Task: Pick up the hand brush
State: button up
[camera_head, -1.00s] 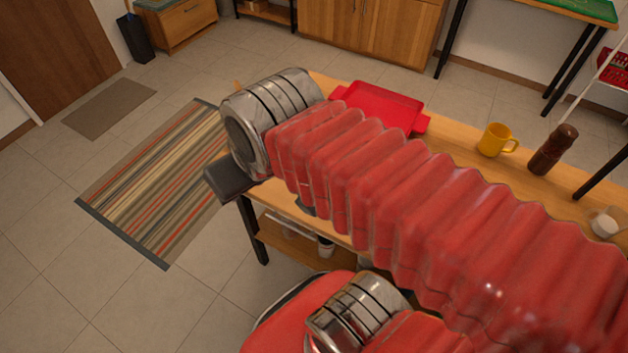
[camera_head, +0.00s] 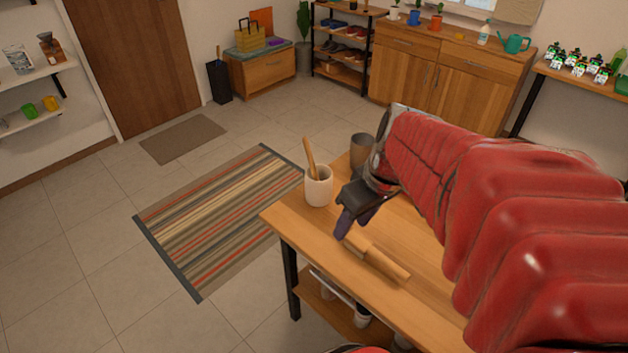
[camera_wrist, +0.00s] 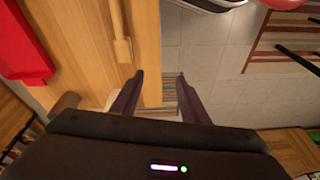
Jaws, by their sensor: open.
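A pale wooden piece (camera_head: 376,258) with a narrower end lies on the table near its front edge. It also shows in the wrist view (camera_wrist: 122,48), up and left of the fingers. I cannot tell whether it is the hand brush or a rolling pin; no bristles show. My gripper (camera_head: 353,227) is above the table, beside the far-left end of this piece in the head view. In the wrist view my gripper (camera_wrist: 160,78) has its two dark fingers apart with nothing between them. My red-sleeved arm hides much of the table's right side.
A white crock (camera_head: 318,187) with a wooden utensil stands at the left corner of the table (camera_head: 300,228). A grey metal cup (camera_head: 361,150) is behind my gripper. A red tray (camera_wrist: 20,45) is at the wrist view's left. Floor and a striped rug (camera_head: 222,220) lie left of the table.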

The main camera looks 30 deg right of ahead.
jog(key=s+d+f+y, duration=0.1)
jog(key=d+f, duration=0.2)
jog(key=d, duration=0.4)
jog(key=s+d+f+n+y, duration=0.1)
jog(key=d+f, duration=0.3)
jog(key=d, duration=0.4)
jog(key=shift+s+f+t, duration=0.15)
jog(key=shift+s+t, duration=0.25)
jog(key=shift+s, duration=0.4)
send_over(379, 253)
jog(key=s+d, duration=0.2)
jog(key=f, duration=0.7)
jog(key=shift+s+a+f, duration=0.15)
jog(key=shift+s+f, duration=0.05)
jog(key=shift+f, duration=0.2)
jog(key=shift+w, duration=0.1)
jog(key=shift+w+x, duration=0.2)
jog(key=shift+x, duration=2.4)
jog(key=shift+a, duration=0.1)
jog(key=shift+c, duration=0.5)
